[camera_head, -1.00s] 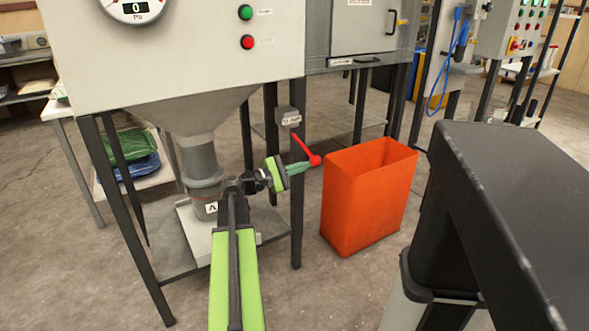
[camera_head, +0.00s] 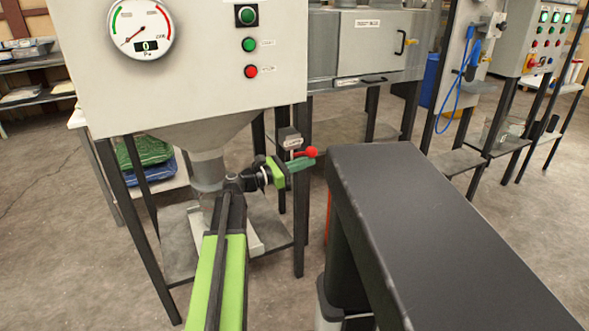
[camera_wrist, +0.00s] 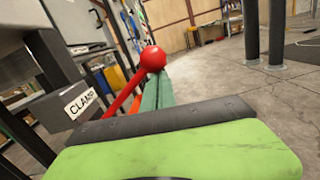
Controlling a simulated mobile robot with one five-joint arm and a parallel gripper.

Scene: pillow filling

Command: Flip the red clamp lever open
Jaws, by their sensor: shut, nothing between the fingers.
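The red clamp lever has a round knob (camera_head: 310,152). Its short rod runs nearly level from beneath the grey clamp box (camera_head: 289,138) on the hopper stand. My gripper (camera_head: 301,165) is shut and empty, its green fingers just below the knob in the head view. In the wrist view the red knob (camera_wrist: 152,58) sits just beyond the green fingers (camera_wrist: 158,92). The rod runs down left of the fingers, below the box with the clamp label (camera_wrist: 82,101). Fingers and knob look very close; I cannot tell whether they touch.
The hopper cabinet with a gauge (camera_head: 140,30) stands above the arm on black legs (camera_head: 299,220). The orange bin is mostly hidden behind my dark body part at right; an orange strip (camera_head: 328,215) shows. Open floor lies in front.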

